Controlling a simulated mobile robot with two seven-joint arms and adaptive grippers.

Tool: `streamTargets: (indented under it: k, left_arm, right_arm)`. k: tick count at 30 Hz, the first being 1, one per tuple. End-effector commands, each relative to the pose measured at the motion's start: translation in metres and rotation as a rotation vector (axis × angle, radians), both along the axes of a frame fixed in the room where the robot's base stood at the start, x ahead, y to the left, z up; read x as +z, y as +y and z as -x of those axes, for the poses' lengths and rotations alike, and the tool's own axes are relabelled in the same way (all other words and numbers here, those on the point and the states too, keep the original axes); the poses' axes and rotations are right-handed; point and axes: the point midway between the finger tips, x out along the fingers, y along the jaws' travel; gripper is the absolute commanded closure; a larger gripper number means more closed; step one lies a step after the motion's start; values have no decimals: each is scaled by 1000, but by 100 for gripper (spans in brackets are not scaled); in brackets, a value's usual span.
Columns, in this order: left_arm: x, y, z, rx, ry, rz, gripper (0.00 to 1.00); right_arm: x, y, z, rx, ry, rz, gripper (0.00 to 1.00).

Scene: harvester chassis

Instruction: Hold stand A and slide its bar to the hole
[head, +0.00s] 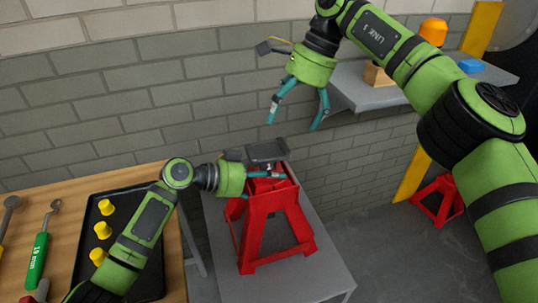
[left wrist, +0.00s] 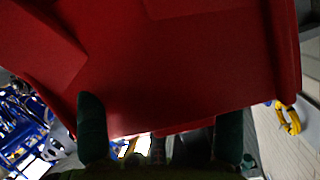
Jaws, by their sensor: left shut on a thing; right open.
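A red stand (head: 275,230) stands upright on a grey table in the head view. My left gripper (head: 277,175) reaches in from the left and is shut on the upper part of the red stand. In the left wrist view, the stand's red surface (left wrist: 180,70) fills most of the picture between and beyond the fingers of my left gripper (left wrist: 161,120). A dark grey piece (head: 268,151) shows just above the grip; I cannot tell if it is the stand's bar top. My right gripper (head: 298,108) is open and empty, above the stand and apart from it. The bar's hole is not visible.
The grey table top (head: 318,285) has bare room around the stand. A wooden bench at left bears a black tray (head: 150,275) with yellow pieces and a green-handled tool (head: 38,258). A grey shelf (head: 365,92) sticks out at right. Another red stand (head: 440,200) is on the floor.

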Motion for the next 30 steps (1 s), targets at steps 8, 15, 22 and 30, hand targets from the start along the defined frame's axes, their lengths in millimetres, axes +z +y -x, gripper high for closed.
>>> streamTargets:
  k: [8, 15, 22, 30]
  left_arm:
    - [-1, -1, 1, -2, 3, 0, 91]
    - [-1, -1, 1, -3, 4, 0, 91]
    - [-1, -1, 1, -3, 5, -1, 91]
    - [-2, -1, 1, -3, 5, -1, 91]
  right_arm:
    - [-50, 18, 7, 2, 4, 1, 0]
    - [-87, 33, 11, -2, 0, 1, 0]
    - [-102, 40, 13, -2, 0, 1, 0]
    - [-103, 40, 13, -3, 0, 1, 0]
